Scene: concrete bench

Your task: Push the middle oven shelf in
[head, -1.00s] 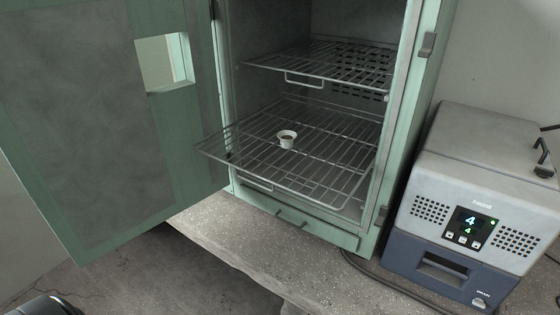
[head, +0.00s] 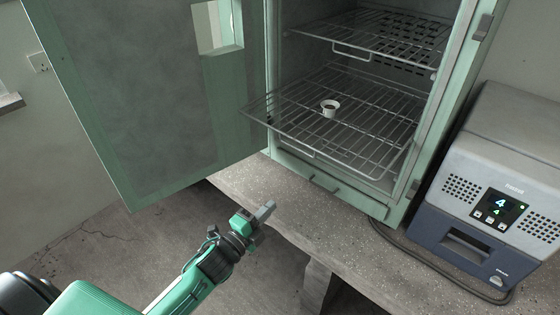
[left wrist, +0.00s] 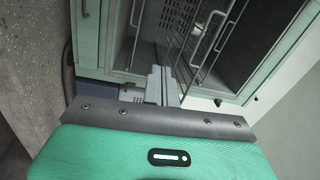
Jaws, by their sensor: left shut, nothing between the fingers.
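The middle oven shelf (head: 372,122) is a wire rack pulled partly out of the green oven (head: 285,60), its front edge overhanging the bench. A small white cup (head: 330,109) with dark contents stands on it. My left gripper (head: 265,211) is shut and empty, low in front of the bench edge, apart from and below the shelf's front left corner. In the left wrist view its closed fingers (left wrist: 162,85) point toward the oven opening and wire racks. My right gripper is not in view.
The oven door (head: 150,90) stands wide open at the left. An upper rack (head: 375,35) sits inside the oven; a lower rack handle shows beneath the middle shelf. A grey and blue device (head: 500,190) with a lit display stands right on the bench (head: 330,215). Bench front is clear.

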